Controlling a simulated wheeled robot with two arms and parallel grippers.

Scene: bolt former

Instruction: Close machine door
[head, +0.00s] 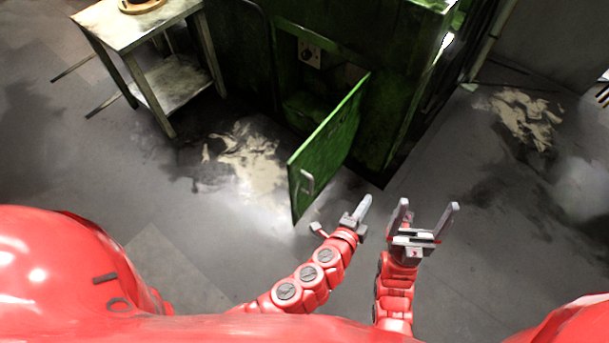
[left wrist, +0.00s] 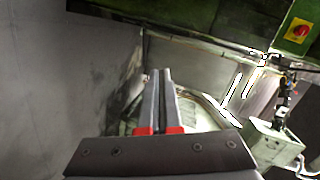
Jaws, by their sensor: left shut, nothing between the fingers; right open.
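The machine door (head: 330,145) is a green panel, standing open and swung outward from the green machine (head: 390,110) in the head view. A pale handle (head: 307,182) is on its face near the free edge. My left gripper (head: 366,202) is shut and empty, just right of the door's lower free end; I cannot tell whether it touches the door. Its closed fingers (left wrist: 160,98) also show in the left wrist view, with nothing between them. My right gripper (head: 430,207) is open and empty, to the right of the left one and apart from the door.
A worn metal table (head: 120,28) with a lower shelf stands left of the machine. Pale stains mark the grey floor. The floor to the right (head: 510,230) is clear. A red knob on yellow (left wrist: 299,31) shows in the left wrist view.

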